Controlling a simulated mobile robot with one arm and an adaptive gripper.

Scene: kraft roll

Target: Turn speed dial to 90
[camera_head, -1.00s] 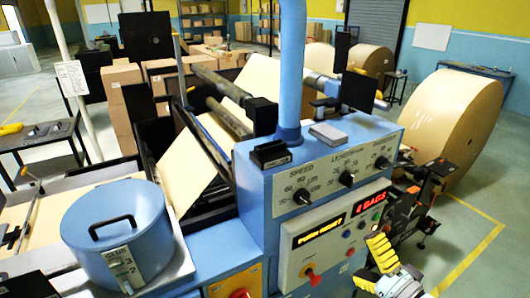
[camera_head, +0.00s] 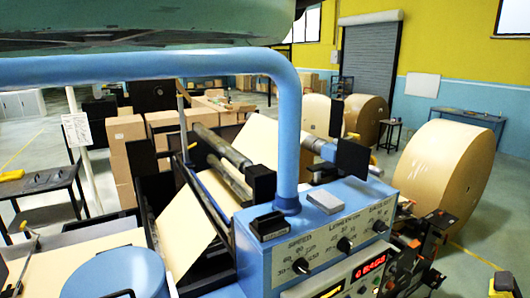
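The speed dial (camera_head: 302,266) is a black knob under the word SPEED on the sloped grey panel (camera_head: 328,240) of the blue machine. Printed numbers arc around it; its pointer is too small to read surely. Two similar black knobs, the middle dial (camera_head: 345,245) and the right dial (camera_head: 380,226), sit to its right. A yellow and dark part at the bottom right edge appears to be my gripper (camera_head: 503,283), mostly cut off by the frame. It is well to the right of the speed dial and apart from it. Its fingers cannot be made out.
A blue pipe (camera_head: 288,140) rises from the machine and bends left under a large dark rounded body (camera_head: 150,25). A red display (camera_head: 369,268) is below the dials. A blue glue pot (camera_head: 115,272) stands at lower left. A large kraft roll (camera_head: 440,180) stands behind right.

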